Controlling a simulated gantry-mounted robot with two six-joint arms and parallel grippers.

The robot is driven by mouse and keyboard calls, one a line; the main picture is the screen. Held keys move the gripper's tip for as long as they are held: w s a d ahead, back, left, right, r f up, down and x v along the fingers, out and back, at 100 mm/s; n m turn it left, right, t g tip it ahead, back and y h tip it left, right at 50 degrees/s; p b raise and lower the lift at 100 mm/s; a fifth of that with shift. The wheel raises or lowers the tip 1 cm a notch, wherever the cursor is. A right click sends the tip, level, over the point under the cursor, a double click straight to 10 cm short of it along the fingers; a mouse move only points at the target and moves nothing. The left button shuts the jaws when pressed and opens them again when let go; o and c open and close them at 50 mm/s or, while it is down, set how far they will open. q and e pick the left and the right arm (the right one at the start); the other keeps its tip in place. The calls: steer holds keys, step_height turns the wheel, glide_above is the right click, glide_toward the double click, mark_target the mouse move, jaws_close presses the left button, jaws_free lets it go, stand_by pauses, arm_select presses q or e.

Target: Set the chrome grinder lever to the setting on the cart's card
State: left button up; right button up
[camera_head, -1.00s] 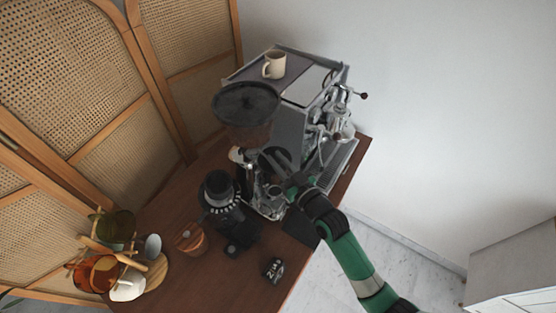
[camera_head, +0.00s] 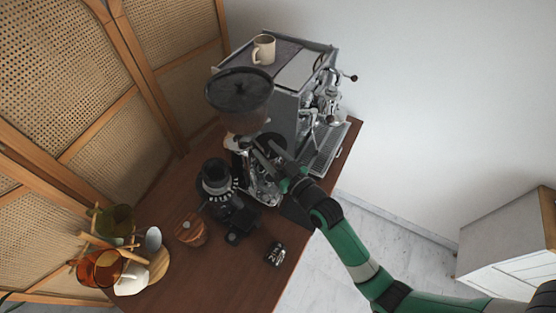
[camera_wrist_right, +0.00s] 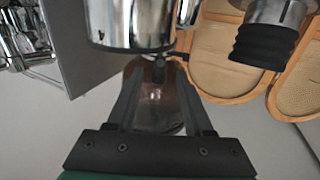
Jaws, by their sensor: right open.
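The chrome grinder (camera_head: 262,188) stands mid-cart with a wide dark hopper (camera_head: 239,88) on top. My right gripper (camera_head: 267,151) is at the grinder's upper body below the hopper, with its fingers apart. In the right wrist view the open fingers (camera_wrist_right: 158,92) have a brownish, shiny thing behind the gap, and a chrome cylinder (camera_wrist_right: 131,24) lies just beyond. I cannot make out the lever for certain. A small black card-like block (camera_head: 275,253) with white marks is near the front edge; its setting is unreadable now. My left gripper is not in view.
An espresso machine (camera_head: 300,84) with a mug (camera_head: 264,49) on top stands behind the grinder. A black grinder (camera_head: 216,180) and a wooden canister (camera_head: 190,232) stand to the left. A cup rack (camera_head: 112,245) is at far left. The cart's front is mostly clear.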

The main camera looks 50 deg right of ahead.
steer(key=v, duration=1)
steer(key=shift+s+b, duration=0.3)
